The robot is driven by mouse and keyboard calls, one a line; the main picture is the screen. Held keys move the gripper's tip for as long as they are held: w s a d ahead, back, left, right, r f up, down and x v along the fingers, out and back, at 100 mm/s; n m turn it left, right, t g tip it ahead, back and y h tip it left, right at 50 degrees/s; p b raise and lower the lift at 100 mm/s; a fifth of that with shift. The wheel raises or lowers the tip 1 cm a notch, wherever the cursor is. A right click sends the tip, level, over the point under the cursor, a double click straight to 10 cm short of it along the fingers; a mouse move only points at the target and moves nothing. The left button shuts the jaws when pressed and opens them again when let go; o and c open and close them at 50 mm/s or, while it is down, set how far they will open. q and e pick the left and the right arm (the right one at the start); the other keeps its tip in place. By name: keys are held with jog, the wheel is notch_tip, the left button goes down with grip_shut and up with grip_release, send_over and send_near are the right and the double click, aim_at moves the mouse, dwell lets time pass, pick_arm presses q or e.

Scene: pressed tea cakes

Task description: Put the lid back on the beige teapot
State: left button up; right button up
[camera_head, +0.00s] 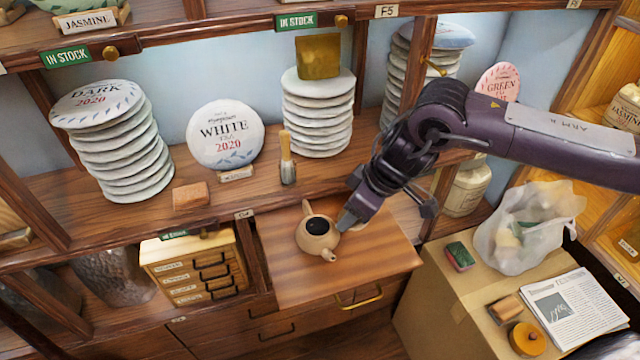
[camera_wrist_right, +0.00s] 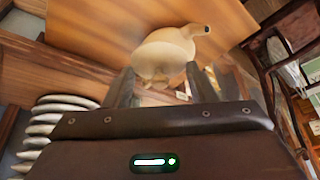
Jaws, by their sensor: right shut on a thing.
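The beige teapot (camera_head: 318,237) stands upright on the pulled-out wooden board, its dark opening uncovered in the head view. Its spout points toward the lower right. My right gripper (camera_head: 348,220) is at the right side of its rim, fingers pointing down toward it. In the right wrist view, the teapot (camera_wrist_right: 168,48) is just beyond the fingers (camera_wrist_right: 160,88). The gripper is shut on a pale thing that looks like the lid, mostly hidden between the fingers; its exact outline is unclear. My left gripper is not in view.
A brush (camera_head: 287,160) stands on the shelf behind, near stacks of tea cakes (camera_head: 318,115). A small drawer cabinet (camera_head: 195,270) is left of the board. At right, a cardboard box (camera_head: 440,300) bears a newspaper (camera_head: 570,308), a plastic bag (camera_head: 530,228) and an orange knobbed disc (camera_head: 528,340).

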jog(key=w+a+n+g+b, duration=0.1)
jog(key=a+n, duration=0.1)
jog(key=a+f+n+g+b, duration=0.1)
jog(key=a+n, duration=0.1)
jog(key=n, duration=0.1)
jog(key=w+a+n+g, duration=0.1)
jog(key=a+n, duration=0.1)
jog(key=a, duration=0.1)
jog(key=shift+w+f+b, duration=0.25)
jog(key=shift+w+b, duration=0.1)
jog(key=shift+b, duration=0.05)
jog(key=shift+f+b, duration=0.6)
jog(key=shift+f, duration=0.6)
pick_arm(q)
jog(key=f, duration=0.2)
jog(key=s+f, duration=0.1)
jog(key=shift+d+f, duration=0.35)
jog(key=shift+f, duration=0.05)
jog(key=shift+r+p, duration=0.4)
pick_arm(e)
jog(key=shift+y, duration=0.3)
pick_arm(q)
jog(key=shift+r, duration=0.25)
pick_arm(e)
jog(key=shift+f, duration=0.1)
dwell(0.5)
